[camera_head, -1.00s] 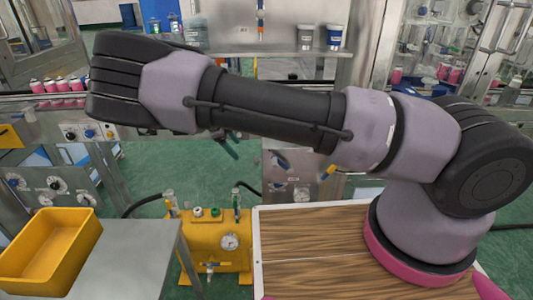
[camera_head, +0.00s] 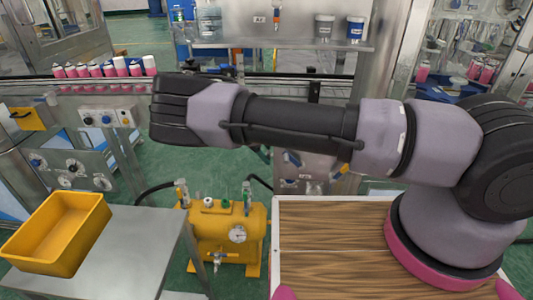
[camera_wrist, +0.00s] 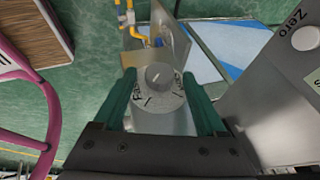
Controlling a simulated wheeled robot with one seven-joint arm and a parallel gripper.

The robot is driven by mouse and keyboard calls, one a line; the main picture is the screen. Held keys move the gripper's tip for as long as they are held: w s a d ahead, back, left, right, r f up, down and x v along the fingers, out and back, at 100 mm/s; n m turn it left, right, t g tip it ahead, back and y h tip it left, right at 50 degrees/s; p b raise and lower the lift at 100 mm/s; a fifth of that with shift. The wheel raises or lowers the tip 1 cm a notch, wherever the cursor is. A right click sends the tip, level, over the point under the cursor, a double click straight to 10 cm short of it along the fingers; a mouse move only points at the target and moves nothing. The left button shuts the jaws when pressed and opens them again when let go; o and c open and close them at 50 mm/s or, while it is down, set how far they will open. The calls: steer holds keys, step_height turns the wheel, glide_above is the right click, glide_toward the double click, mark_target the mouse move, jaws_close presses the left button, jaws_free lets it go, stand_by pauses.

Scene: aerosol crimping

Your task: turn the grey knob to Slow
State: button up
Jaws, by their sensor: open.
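In the wrist view the grey knob (camera_wrist: 158,77) is a round cap with a pale pointer line, on a grey dial plate (camera_wrist: 160,101). Black lettering on the plate's left starts "Fas"; the lettering on its right is partly hidden and hard to read. My gripper (camera_wrist: 160,82) has two green fingers, spread wide on either side of the knob and plate, with visible gaps at knob level. Whether the knob lies at fingertip depth is unclear. In the head view my gripper is out of sight, and I cannot tell which control there is this knob.
A metal panel with a "Zero" label and a pale button (camera_wrist: 305,38) is close on the right in the wrist view. In the head view, a yellow bin (camera_head: 40,262) stands on a steel table (camera_head: 135,262), beside a yellow tank (camera_head: 205,240). Pink-and-white cans (camera_head: 122,68) line the conveyor.

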steer(key=shift+f, duration=0.15)
jaws_close()
steer(key=shift+w, duration=0.1)
steer(key=g, duration=0.3)
steer(key=shift+w+n, duration=0.3)
steer(key=shift+n, duration=0.1)
steer(key=shift+w+n+g, duration=0.2)
steer(key=shift+n+g, duration=0.1)
steer(key=shift+g, duration=1.6)
